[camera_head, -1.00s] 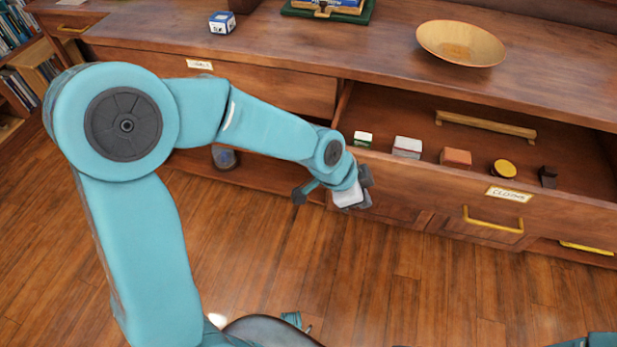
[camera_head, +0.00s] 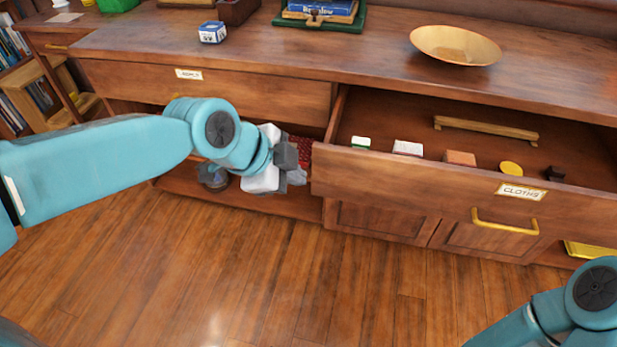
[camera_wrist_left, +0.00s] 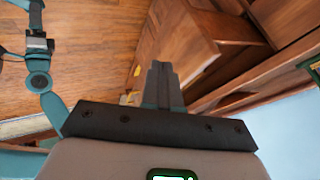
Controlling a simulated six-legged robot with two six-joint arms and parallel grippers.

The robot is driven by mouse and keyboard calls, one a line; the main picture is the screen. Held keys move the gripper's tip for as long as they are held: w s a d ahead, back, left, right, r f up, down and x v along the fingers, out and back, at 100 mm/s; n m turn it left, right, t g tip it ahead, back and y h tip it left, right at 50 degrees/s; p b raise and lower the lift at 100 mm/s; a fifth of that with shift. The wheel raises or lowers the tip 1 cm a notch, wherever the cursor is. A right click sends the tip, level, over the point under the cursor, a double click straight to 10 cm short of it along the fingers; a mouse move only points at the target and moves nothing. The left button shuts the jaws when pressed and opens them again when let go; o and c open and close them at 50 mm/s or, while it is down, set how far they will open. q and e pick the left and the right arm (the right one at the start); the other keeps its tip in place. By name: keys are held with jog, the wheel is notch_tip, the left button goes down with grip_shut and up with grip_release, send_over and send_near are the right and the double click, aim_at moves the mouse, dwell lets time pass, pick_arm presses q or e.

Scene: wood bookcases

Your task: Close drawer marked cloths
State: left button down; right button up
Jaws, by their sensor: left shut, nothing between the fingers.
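The drawer marked CLOTHS (camera_head: 420,189) stands pulled out of the wood cabinet on the right in the head view. Its label (camera_head: 521,191) and brass handle (camera_head: 505,222) are on the front panel. Several small items lie inside. My left gripper (camera_head: 300,166) is shut and empty, just left of the drawer front's left end, in front of the cabinet; I cannot tell whether it touches. In the left wrist view its fingers (camera_wrist_left: 160,78) are together. My right arm shows at the lower right of the head view; its gripper is out of that view.
A tan bowl (camera_head: 456,45), a small blue-and-white box (camera_head: 212,32) and a green tray (camera_head: 345,26) stand on the cabinet top. Another drawer (camera_head: 250,90), at the left, is closed. A bookshelf (camera_head: 45,92) stands at the far left. The floor in front is clear.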

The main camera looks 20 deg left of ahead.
pick_arm(q)
jog(key=b, duration=0.3)
send_near(324, 177)
jog(key=s+d+f, duration=0.2)
jog(key=d+f, duration=0.3)
jog(key=w, duration=0.3)
jog(key=shift+w+a+r, duration=0.35)
jog(key=shift+w+a, duration=0.05)
jog(key=shift+w+r, duration=0.1)
jog(key=shift+w, duration=0.25)
pick_arm(e)
jog(key=f, duration=0.3)
jog(key=shift+w+d+f, duration=0.15)
jog(key=shift+w+d, duration=0.05)
jog(key=shift+w, duration=0.1)
